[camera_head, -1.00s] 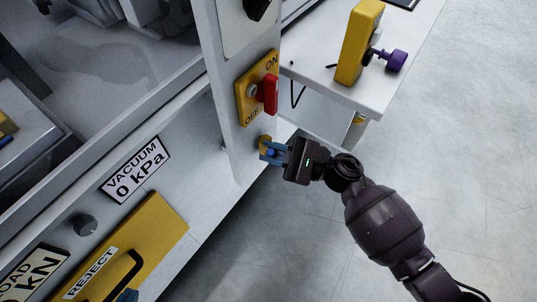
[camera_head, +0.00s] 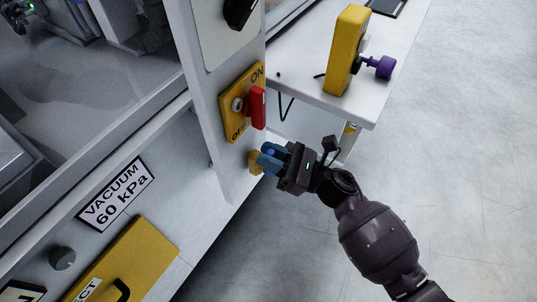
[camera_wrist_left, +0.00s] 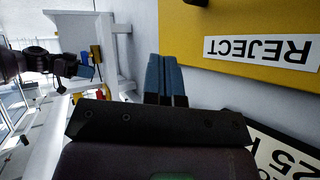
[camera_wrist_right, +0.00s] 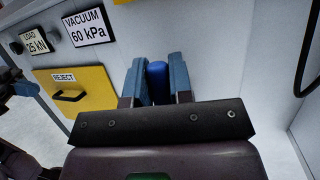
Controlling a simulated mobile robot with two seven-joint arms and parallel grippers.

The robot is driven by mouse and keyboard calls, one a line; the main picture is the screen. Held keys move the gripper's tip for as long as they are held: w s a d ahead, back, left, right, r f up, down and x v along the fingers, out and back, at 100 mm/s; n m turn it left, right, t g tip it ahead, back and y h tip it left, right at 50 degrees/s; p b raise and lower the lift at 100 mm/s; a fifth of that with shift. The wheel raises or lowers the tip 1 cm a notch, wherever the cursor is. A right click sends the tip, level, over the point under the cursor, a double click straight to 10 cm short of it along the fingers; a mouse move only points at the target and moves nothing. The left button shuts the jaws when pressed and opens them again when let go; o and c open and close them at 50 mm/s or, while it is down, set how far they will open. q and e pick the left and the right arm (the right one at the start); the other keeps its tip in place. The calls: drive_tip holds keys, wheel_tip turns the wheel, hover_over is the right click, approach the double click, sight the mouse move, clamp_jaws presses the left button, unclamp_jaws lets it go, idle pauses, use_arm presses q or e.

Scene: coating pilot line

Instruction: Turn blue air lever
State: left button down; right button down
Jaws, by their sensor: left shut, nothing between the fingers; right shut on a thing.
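The blue air lever (camera_wrist_right: 157,82) shows in the right wrist view as a dark blue piece between two lighter blue fingers. My right gripper (camera_wrist_right: 157,64) is shut on it. In the head view my right gripper (camera_head: 266,160) is at the low yellow mount (camera_head: 255,163) on the cabinet's corner post; the fingers largely cover the lever there. My left gripper (camera_wrist_left: 166,72) is shut and empty near the yellow REJECT drawer (camera_wrist_left: 235,25) in the left wrist view. It does not show in the head view.
A red handle (camera_head: 258,108) on a yellow ON/OFF plate (camera_head: 232,123) sits just above my right gripper. The VACUUM display (camera_head: 116,195) reads 60 kPa. A white table (camera_head: 305,92) behind bears a yellow block (camera_head: 346,50) with a purple knob (camera_head: 380,67). Floor at right is clear.

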idle(0.3)
drive_tip(key=c, duration=1)
unclamp_jaws()
drive_tip(key=shift+d, duration=0.1)
drive_tip(key=shift+v, duration=5.4)
